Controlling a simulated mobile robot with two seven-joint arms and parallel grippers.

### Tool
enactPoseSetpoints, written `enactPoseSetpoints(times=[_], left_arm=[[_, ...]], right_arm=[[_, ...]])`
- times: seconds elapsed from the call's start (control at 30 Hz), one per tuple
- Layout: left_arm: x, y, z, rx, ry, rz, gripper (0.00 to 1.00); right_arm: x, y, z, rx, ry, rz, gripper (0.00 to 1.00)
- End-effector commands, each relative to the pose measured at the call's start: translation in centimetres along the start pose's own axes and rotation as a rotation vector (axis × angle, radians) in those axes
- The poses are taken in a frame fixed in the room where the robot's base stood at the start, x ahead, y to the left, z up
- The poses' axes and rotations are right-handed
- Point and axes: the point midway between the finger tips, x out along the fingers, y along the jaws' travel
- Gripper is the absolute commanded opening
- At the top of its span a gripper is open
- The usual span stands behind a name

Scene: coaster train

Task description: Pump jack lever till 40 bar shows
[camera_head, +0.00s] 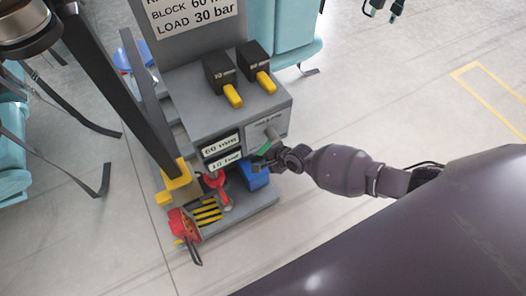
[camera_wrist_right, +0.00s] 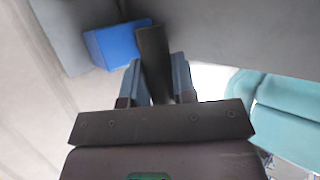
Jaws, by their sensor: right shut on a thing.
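The grey jack stand (camera_head: 232,118) is left of centre in the head view. Its upper readout (camera_head: 220,145) shows 60 mm. The lower readout (camera_head: 224,160) is small and seems to show 10 bar. My right gripper (camera_head: 262,160) is at the stand's front right, just above a blue block (camera_head: 258,178). In the right wrist view my right gripper (camera_wrist_right: 155,85) is shut on a dark flat bar (camera_wrist_right: 152,50), which looks like the jack lever. The blue block (camera_wrist_right: 113,43) is just left of the bar. How the bar joins the jack is hidden.
Two black boxes with yellow levers (camera_head: 232,95) sit on the stand's top, below a sign (camera_head: 195,15) reading LOAD 30 bar. A red jack-like part (camera_head: 218,188) and a red piece (camera_head: 183,225) are low on the base. Teal seats (camera_head: 290,40) stand behind. Floor at right is clear.

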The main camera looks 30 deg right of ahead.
Motion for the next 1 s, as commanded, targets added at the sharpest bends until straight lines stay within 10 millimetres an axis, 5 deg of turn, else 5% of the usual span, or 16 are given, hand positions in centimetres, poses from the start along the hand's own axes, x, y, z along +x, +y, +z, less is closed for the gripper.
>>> enactPoseSetpoints(times=[0.07,0.1,0.27,0.67,1.0], left_arm=[[0.0,0.0,-0.1,0.000,0.001,0.000,0.43],[0.0,0.0,0.0,0.000,0.001,0.000,0.43],[0.0,0.0,0.0,0.000,0.000,0.000,0.43],[-0.1,-0.1,-0.5,-0.003,0.009,-0.002,0.43],[-0.9,-0.6,-0.6,-0.048,-0.007,-0.009,0.43]], right_arm=[[0.0,-0.7,-0.2,-0.003,0.003,-0.012,0.00],[0.0,-0.7,-0.2,-0.003,0.003,-0.012,0.27],[0.0,-0.5,-0.1,-0.002,0.002,-0.008,0.50],[-0.8,-0.3,-0.1,-0.001,0.002,-0.004,0.50],[-6.2,-1.0,-0.1,-0.004,0.003,-0.013,0.50]])
